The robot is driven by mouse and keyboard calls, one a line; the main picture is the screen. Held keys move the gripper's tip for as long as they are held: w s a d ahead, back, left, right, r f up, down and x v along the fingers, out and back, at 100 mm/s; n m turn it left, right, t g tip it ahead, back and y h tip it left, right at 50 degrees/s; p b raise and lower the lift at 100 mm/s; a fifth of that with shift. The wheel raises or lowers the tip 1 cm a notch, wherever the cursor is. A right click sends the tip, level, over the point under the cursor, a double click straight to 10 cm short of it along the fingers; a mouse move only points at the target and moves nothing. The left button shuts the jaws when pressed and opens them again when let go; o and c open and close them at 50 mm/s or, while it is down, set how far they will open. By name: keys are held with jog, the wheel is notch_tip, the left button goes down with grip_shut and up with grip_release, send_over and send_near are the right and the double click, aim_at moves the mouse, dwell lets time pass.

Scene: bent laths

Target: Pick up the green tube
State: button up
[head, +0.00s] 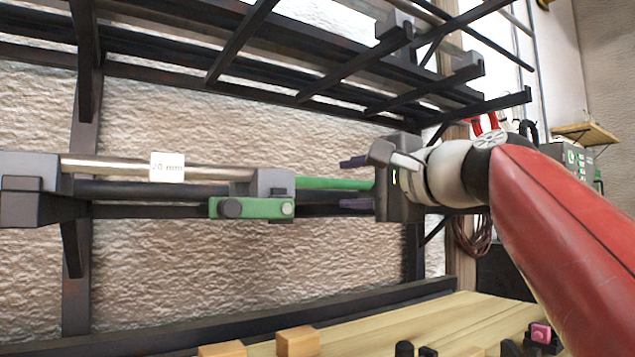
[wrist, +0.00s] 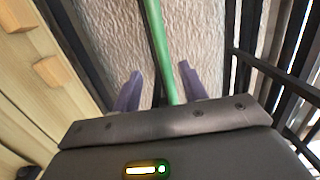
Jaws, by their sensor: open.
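The green tube (head: 334,183) lies level on the rack, to the right of a grey bracket. Its right end reaches my gripper. My gripper (head: 354,183) has dark purple fingers, one above and one below the tube, open around its right part. In the wrist view the green tube (wrist: 161,50) runs between the two fingers of my gripper (wrist: 160,90), closer to the right finger, with a gap at the left one. Whether it touches either finger I cannot tell. The tube's near end is hidden behind the gripper body.
A steel tube with a "20 mm" label (head: 167,167) lies left of a grey bracket (head: 272,184) with a green clamp piece (head: 250,208). Dark rack arms (head: 360,70) hang above. Below is a wooden bench (head: 400,335) with wooden blocks (head: 298,341).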

aim_at(326, 182)
jog(key=x, duration=0.1)
jog(key=p+x, duration=0.1)
jog(key=x, duration=0.2)
jog(key=shift+w+a+r+p, duration=0.15)
jog(key=shift+w+r+p, duration=0.2)
jog(key=shift+w+a, duration=0.25)
jog(key=shift+w, duration=0.05)
jog(key=shift+f, duration=0.1)
grip_shut()
